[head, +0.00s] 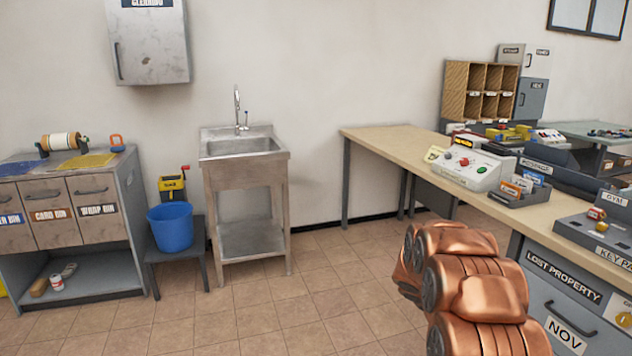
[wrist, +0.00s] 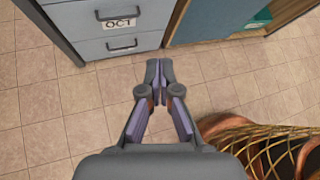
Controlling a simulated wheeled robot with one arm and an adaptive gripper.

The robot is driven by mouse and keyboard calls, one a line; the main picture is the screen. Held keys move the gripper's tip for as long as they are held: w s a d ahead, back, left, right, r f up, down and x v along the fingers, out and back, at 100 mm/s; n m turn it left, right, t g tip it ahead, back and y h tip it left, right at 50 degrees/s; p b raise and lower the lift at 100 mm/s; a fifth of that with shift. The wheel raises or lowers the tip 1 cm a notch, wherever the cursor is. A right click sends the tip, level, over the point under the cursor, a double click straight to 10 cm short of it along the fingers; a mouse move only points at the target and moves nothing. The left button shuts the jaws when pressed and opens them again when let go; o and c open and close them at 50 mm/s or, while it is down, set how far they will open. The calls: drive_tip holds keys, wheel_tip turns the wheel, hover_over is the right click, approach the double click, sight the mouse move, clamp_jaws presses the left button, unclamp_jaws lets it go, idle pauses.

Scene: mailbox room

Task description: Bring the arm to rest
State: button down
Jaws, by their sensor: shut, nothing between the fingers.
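My copper-coloured arm (head: 465,290) shows at the lower right of the head view, folded in front of the long workbench. My gripper is not visible in the head view. In the wrist view my gripper (wrist: 157,68) points over the tiled floor with its fingertips together. Nothing shows between the fingers. The tips are just short of a grey drawer unit, whose drawer is labelled OCT (wrist: 122,22); I cannot tell the exact gap.
The workbench (head: 400,148) carries a white control box (head: 472,165), trays and pigeonholes (head: 478,92). A steel sink (head: 243,148), a blue bucket (head: 171,226) and a bin cabinet (head: 70,215) stand along the wall. The middle floor is clear.

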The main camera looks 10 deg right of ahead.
drive_tip(key=s+a+r+m+y+p, duration=0.3)
drive_tip(key=s+a+r+m+p, duration=0.2)
drive_tip(key=s+a+r, duration=0.4)
drive_tip(key=s+a+r+m+y+p, duration=0.4)
drive_tip(key=s+a+r, duration=0.5)
drive_tip(key=a, duration=0.6)
drive_tip(key=s+a+r+m+t+y+p, duration=0.1)
drive_tip(key=s+a+r+m+y+p, duration=0.2)
drive_tip(key=s+a+r+m+p, duration=0.5)
drive_tip(key=s+a+r, duration=0.1)
drive_tip(key=s+a, duration=0.2)
drive_tip(key=a, duration=0.2)
drive_tip(key=shift+r+m+y, duration=0.3)
drive_tip(key=shift+r+m, duration=0.1)
drive_tip(key=shift+d, duration=0.15)
